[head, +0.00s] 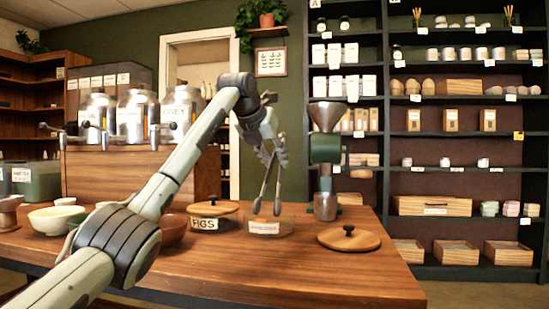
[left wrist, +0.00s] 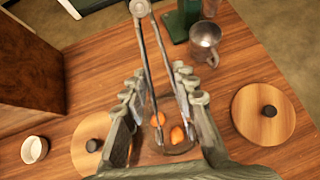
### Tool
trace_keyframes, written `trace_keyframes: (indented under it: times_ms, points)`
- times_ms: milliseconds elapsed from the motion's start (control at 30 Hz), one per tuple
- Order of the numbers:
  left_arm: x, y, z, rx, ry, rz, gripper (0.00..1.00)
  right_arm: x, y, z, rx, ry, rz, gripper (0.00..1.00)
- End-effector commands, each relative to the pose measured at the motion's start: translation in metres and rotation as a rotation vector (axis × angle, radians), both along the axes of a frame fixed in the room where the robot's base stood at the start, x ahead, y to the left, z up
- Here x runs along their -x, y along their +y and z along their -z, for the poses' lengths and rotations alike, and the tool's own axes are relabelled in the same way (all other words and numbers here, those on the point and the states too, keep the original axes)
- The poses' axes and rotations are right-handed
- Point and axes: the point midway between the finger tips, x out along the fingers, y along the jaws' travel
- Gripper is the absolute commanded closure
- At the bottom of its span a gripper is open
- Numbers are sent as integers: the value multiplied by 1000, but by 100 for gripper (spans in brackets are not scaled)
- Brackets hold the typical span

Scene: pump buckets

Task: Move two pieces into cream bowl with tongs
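My left gripper (head: 272,150) is shut on a pair of metal tongs (head: 267,182); the tongs (left wrist: 147,50) also run between its fingers (left wrist: 158,108) in the left wrist view. The tong tips are apart and point down over a low, open, clear container with a label (head: 265,229). Orange pieces (left wrist: 177,135) show below the tongs in the left wrist view, seemingly in that container. I cannot tell whether the tips touch any. My right gripper is not in view.
A lidded FIGS container (head: 212,209) stands left of the clear container. A loose wooden lid (head: 349,239) lies to its right. A green grinder with a metal cup (head: 325,207) stands behind. A reddish bowl (head: 172,230) is near my arm. The front right of the table is clear.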

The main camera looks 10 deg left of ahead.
Motion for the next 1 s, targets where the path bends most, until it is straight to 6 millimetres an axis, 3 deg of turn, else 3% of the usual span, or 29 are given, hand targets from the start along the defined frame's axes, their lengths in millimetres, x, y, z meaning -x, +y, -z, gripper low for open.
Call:
trace_keyframes:
  times_ms: [1000]
  points:
    - [0,0,1,0,-1,0,76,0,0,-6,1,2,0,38]
